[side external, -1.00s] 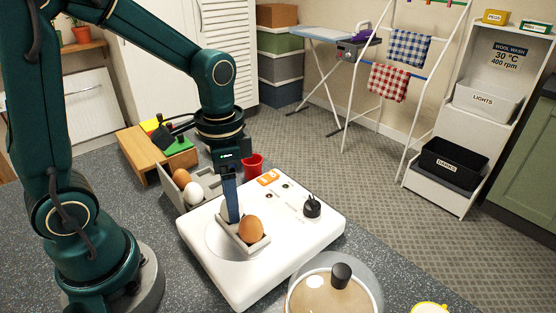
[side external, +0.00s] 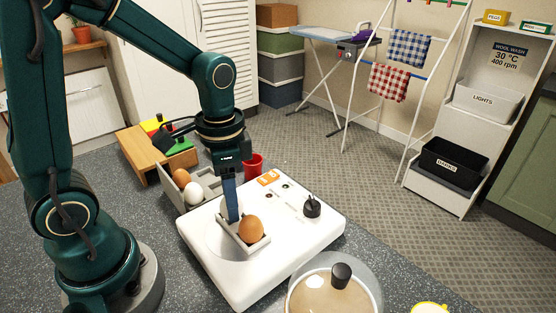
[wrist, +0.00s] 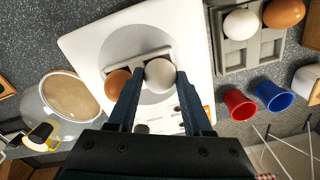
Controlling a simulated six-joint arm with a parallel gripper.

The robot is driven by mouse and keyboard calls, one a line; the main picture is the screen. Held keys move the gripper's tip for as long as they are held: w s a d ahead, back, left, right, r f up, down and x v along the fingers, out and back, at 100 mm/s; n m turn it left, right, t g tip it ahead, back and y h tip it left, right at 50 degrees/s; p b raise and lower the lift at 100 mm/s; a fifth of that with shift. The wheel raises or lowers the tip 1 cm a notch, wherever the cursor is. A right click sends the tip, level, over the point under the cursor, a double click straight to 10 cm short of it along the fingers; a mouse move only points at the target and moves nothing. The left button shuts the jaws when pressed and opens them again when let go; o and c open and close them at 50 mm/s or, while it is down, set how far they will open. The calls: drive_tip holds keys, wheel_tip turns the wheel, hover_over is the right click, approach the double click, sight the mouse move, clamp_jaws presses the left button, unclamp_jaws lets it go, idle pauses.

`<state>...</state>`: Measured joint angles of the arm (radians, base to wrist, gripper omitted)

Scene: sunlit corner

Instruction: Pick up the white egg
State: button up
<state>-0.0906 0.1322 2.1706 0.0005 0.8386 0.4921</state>
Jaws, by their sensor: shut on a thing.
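In the wrist view my gripper (wrist: 159,80) is shut on a white egg (wrist: 160,71), with one finger on each side of it. The egg is at a grey holder on the white appliance (wrist: 85,42). A brown egg (wrist: 117,83) sits close beside it on the left; it also shows in the side view (side external: 251,229). In the side view my gripper (side external: 232,207) reaches down to the holder (side external: 258,244), and its finger mostly hides the held egg. Another white egg (side external: 193,193) sits in a separate grey tray (side external: 172,187).
That tray also holds a brown egg (side external: 181,178). A red cup (side external: 253,164) stands behind the appliance, with a blue cup (wrist: 273,95) beside it. The appliance has a black knob (side external: 312,206). A lidded pan (side external: 334,287) stands in front. A wooden block (side external: 140,150) is at the back left.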

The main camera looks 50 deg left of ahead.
drive_tip(key=r, duration=0.4)
drive_tip(key=shift+a, duration=0.25)
drive_tip(key=s+a+r, duration=0.5)
drive_tip(key=a+r, duration=0.1)
drive_tip(key=a, duration=0.4)
drive_tip(key=w+a+r, duration=0.3)
drive_tip(key=w+a, duration=0.1)
drive_tip(key=w+a+f, duration=0.4)
drive_tip(key=w+f, duration=0.1)
drive_tip(key=shift+f, duration=0.1)
idle(0.5)
drive_tip(key=shift+f, duration=3.75)
drive_tip(key=shift+f, duration=1.9)
